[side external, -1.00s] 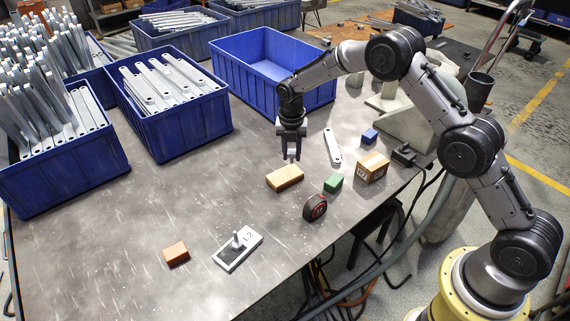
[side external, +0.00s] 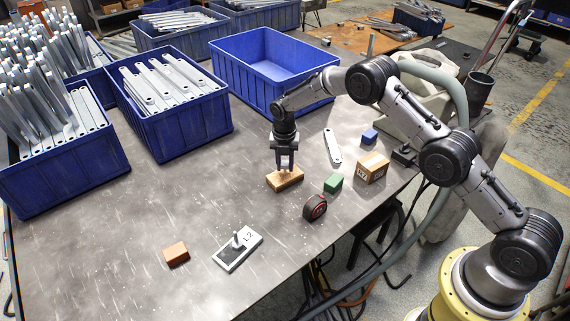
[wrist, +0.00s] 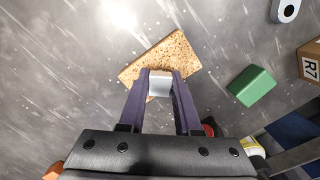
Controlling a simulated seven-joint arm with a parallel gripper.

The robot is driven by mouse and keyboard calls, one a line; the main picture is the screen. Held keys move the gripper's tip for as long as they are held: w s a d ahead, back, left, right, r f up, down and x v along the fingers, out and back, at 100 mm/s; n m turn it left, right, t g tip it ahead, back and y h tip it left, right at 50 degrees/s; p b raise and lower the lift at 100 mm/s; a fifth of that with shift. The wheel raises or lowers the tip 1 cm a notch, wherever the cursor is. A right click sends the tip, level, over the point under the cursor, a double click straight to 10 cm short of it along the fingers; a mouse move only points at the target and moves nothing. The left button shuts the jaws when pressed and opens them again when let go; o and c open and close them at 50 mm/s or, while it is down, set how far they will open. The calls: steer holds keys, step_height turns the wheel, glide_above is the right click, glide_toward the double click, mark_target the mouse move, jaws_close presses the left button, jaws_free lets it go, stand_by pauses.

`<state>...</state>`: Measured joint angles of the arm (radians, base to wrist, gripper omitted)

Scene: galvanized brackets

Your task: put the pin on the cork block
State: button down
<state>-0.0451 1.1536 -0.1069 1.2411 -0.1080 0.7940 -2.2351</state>
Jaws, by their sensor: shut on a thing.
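The cork block (side external: 285,180) lies flat on the metal table, near its middle. It is tan and speckled, and it also shows in the wrist view (wrist: 170,55). My gripper (side external: 286,166) points straight down over the block. In the wrist view my gripper's fingers (wrist: 160,80) are shut on the pin (wrist: 160,84), whose pale grey end shows between the fingertips. The pin's lower part is hidden in the wrist view. I cannot tell whether the pin touches the block's top.
A green block (side external: 333,183), a tape measure (side external: 315,207) and a cardboard box (side external: 372,168) sit right of the cork. A flat bracket (side external: 332,148) lies behind. A plate with an upright peg (side external: 238,249) and a reddish block (side external: 176,253) lie in front. Blue bins (side external: 180,125) line the back.

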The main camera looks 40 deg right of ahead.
steer(key=shift+f, duration=0.1)
steer(key=c, duration=0.6)
jaws_free()
step_height(320, 180, up, 11)
step_height(320, 180, up, 13)
steer(key=m+t, duration=0.1)
steer(key=m, duration=0.5)
glide_above(284, 165)
steer(key=s, duration=0.7)
steer(key=s+d+r+m+t, duration=0.1)
steer(key=s+d+r+m, duration=0.1)
steer(key=s+r+m, duration=0.8)
steer(key=s+f+m+t, duration=0.2)
steer(key=s+m, duration=0.9)
steer(key=s, duration=1.4)
steer(key=shift+s+t+y, duration=0.2)
steer(key=shift+t+y, duration=0.2)
